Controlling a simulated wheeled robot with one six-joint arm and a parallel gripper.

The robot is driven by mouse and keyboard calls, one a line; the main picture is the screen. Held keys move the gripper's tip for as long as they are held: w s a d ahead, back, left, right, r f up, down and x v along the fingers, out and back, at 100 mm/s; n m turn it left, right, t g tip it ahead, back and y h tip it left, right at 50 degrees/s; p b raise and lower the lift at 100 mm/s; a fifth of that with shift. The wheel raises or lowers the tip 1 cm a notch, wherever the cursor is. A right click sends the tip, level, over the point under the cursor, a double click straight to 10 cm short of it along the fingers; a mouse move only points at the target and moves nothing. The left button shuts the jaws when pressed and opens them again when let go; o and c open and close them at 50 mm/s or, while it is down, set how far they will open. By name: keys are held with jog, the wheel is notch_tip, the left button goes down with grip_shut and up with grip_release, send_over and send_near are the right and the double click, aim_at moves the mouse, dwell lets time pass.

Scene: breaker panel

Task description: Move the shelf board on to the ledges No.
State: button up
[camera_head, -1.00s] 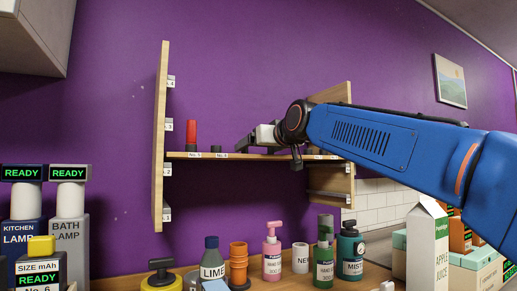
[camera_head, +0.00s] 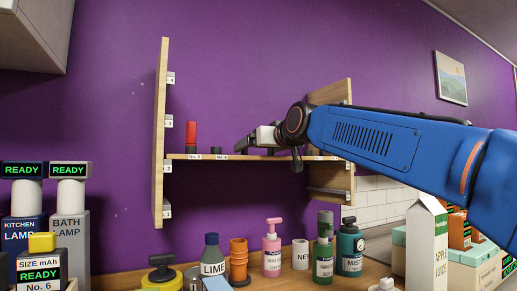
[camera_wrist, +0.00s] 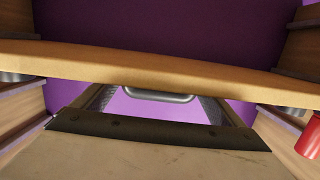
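The wooden shelf board (camera_head: 232,157) spans two wooden side panels, close to the level of the second ledge from the bottom. A red cylinder (camera_head: 191,134) stands at its left end. The left panel (camera_head: 161,140) carries several numbered ledges; the right panel (camera_head: 331,180) is partly hidden by my arm. My gripper (camera_head: 247,143) is just above the board's middle. In the wrist view the board (camera_wrist: 160,68) crosses in front of my gripper (camera_wrist: 156,104), whose fingers are spread wide. A grey bar (camera_wrist: 157,96) shows between them. Contact with the board cannot be told.
Bottles, an orange pot (camera_head: 238,262) and a pink dispenser (camera_head: 272,250) stand on the counter below. Lamps with READY displays (camera_head: 69,205) stand at left. A juice carton (camera_head: 427,248) and boxes stand at right. The purple wall above the board is clear.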

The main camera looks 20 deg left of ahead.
jog(key=shift+o, duration=0.3)
jog(key=shift+f, duration=0.15)
jog(key=v, duration=1.7)
jog(key=shift+s, duration=0.2)
jog(key=shift+d, duration=0.15)
